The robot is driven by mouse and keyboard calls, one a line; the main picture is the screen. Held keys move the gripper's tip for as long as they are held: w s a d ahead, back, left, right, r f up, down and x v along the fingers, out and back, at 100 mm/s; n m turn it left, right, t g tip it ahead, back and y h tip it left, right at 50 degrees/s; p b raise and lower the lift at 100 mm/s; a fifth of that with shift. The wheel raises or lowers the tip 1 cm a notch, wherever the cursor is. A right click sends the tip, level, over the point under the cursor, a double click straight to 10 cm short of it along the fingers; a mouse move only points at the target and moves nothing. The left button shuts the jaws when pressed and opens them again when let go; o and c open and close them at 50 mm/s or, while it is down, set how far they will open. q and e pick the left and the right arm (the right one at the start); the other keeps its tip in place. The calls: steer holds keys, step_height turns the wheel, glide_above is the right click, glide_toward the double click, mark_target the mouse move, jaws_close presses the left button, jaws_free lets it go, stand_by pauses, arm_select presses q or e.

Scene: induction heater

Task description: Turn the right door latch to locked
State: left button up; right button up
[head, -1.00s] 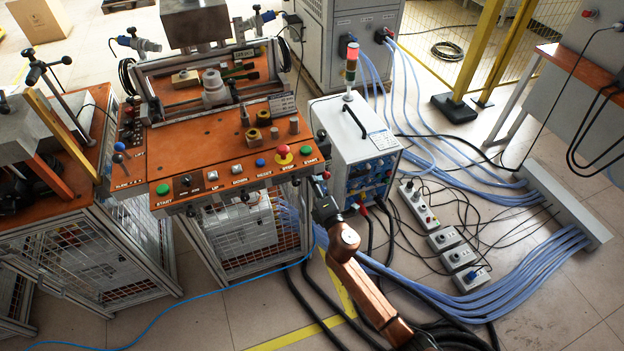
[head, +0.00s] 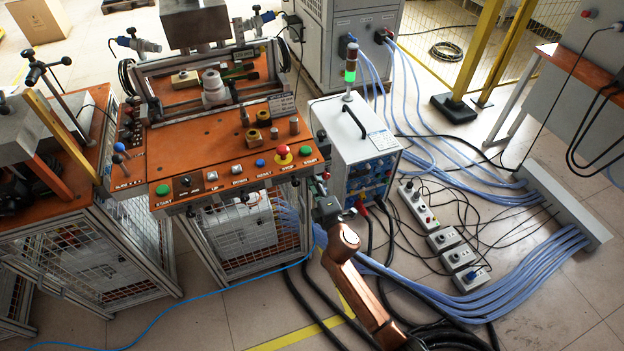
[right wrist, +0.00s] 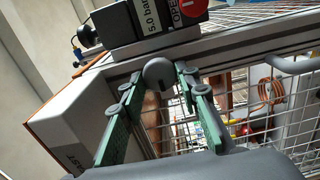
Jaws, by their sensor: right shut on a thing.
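In the right wrist view, the rounded dark grey latch (right wrist: 159,71) sits on the frame of the mesh door (right wrist: 285,108). My right gripper (right wrist: 155,82) has its two green-padded fingers on either side of the latch and is shut on it. In the head view, my right gripper (head: 326,208) is at the right side of the orange-topped machine (head: 200,140), below its control panel. The latch is hidden there, and its turned angle is hard to read. My left gripper is not in view.
A white power unit (head: 345,135) with a stack light (head: 351,72) lit green stands right of the machine. Black cables (head: 310,300) and blue hoses (head: 440,300) cover the floor around my right arm. A second orange-topped bench (head: 45,180) stands at the left.

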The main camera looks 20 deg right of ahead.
steer(key=o, duration=1)
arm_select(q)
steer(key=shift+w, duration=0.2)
arm_select(e)
steer(key=shift+o, duration=0.7)
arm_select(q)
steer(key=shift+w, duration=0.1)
arm_select(e)
steer(key=s, duration=1.2)
steer(key=shift+d, duration=0.25)
